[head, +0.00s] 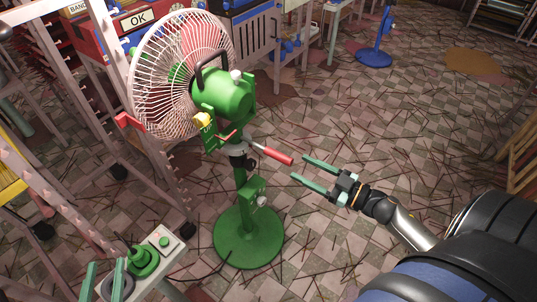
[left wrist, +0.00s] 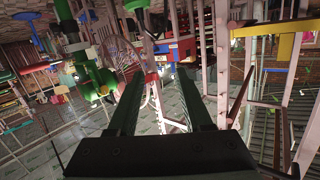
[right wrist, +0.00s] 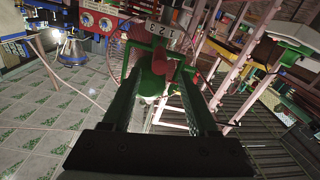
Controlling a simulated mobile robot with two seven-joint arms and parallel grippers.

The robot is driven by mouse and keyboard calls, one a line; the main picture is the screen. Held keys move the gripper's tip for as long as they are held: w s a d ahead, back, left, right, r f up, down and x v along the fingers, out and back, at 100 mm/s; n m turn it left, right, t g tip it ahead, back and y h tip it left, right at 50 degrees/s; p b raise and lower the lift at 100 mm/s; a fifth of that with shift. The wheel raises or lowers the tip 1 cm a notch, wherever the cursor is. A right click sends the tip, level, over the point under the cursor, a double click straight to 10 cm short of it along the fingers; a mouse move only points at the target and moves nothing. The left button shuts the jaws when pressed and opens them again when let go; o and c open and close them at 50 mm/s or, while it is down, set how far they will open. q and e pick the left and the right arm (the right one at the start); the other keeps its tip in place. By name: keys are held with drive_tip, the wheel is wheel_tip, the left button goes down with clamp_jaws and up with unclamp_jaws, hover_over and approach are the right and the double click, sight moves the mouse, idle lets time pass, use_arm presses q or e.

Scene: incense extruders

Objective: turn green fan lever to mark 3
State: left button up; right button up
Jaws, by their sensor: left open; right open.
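The green fan (head: 222,95) stands on a round green base, its white cage facing left. Its lever (head: 270,153) has a red grip that points right and slightly down, toward my right gripper. My right gripper (head: 299,167) is open, its fingertips close to the grip's end; I cannot tell whether they touch. In the right wrist view, the red grip (right wrist: 159,56) shows beyond and between the open fingers, below a white plate (right wrist: 165,32) marked 1 2 3. My left gripper (head: 104,280) is open and empty at the lower left, away from the lever.
A small stand with a green knob (head: 143,260) is near my left gripper. Pale racks (head: 150,150) stand left of the fan. A blue stand (head: 374,56) is at the back. The floor right of the fan is open, strewn with thin sticks.

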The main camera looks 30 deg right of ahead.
sight(262, 148)
drive_tip(key=b+x, duration=0.1)
drive_tip(key=x, duration=0.8)
drive_tip(key=shift+w, duration=0.25)
use_arm(q)
wheel_tip(262, 148, up, 10)
drive_tip(key=m+t+h, duration=0.2)
drive_tip(key=t, duration=0.2)
drive_tip(key=shift+w+d+b, duration=0.2)
drive_tip(key=shift+d+b, duration=0.05)
drive_tip(key=shift+b, duration=0.05)
use_arm(e)
drive_tip(key=shift+w+a, duration=0.35)
drive_tip(key=shift+w, duration=0.15)
drive_tip(key=shift+c, duration=0.2)
clamp_jaws()
